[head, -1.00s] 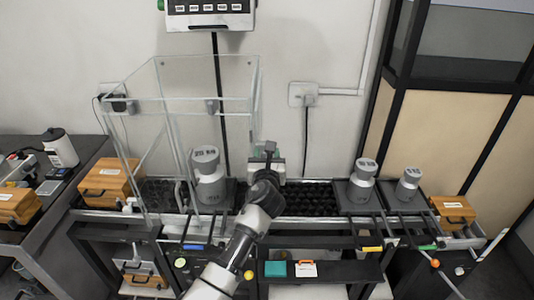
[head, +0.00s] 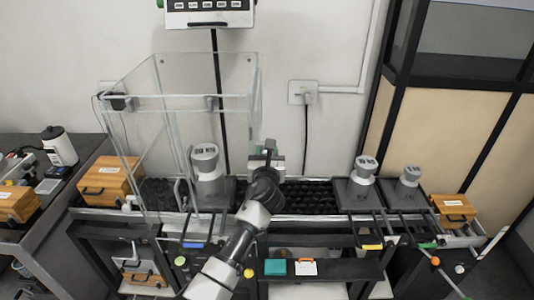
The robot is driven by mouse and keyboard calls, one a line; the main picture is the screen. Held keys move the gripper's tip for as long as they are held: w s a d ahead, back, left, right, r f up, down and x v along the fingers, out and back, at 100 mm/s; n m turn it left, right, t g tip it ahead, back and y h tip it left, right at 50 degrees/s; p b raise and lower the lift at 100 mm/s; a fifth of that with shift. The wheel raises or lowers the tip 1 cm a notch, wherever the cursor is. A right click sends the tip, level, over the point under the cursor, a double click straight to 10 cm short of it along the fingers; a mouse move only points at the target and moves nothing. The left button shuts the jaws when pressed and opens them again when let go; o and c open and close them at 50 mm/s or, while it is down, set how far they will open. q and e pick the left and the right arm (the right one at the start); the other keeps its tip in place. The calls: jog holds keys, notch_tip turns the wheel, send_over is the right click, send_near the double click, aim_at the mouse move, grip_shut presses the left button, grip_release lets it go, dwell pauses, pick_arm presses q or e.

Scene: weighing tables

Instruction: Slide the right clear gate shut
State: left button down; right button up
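A tall clear enclosure (head: 131,108) stands left of centre, with a large grey weight (head: 207,168) inside its outline. Its right clear gate (head: 257,100) shows nearly edge-on as a thin upright pane. How far it is open cannot be told. My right arm reaches up from the bottom, and its gripper (head: 267,158) is at the lower right of the enclosure, beside the pane's edge. A greenish part shows behind the gripper. The fingers are partly hidden, so contact with the gate and finger opening cannot be told. My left gripper is not in view.
Two smaller grey weights (head: 363,170) (head: 409,178) stand on dark plates to the right. Wooden boxes (head: 107,180) (head: 454,210) sit at both ends. A display (head: 208,13) hangs above. A dark textured strip (head: 308,196) lies right of the gripper.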

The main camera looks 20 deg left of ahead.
pick_arm(q)
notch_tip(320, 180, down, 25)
jog(key=b, duration=1.7)
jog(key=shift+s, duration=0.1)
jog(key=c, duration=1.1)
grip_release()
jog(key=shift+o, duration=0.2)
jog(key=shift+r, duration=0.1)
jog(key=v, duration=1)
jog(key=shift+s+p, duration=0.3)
jog(key=shift+p, duration=0.05)
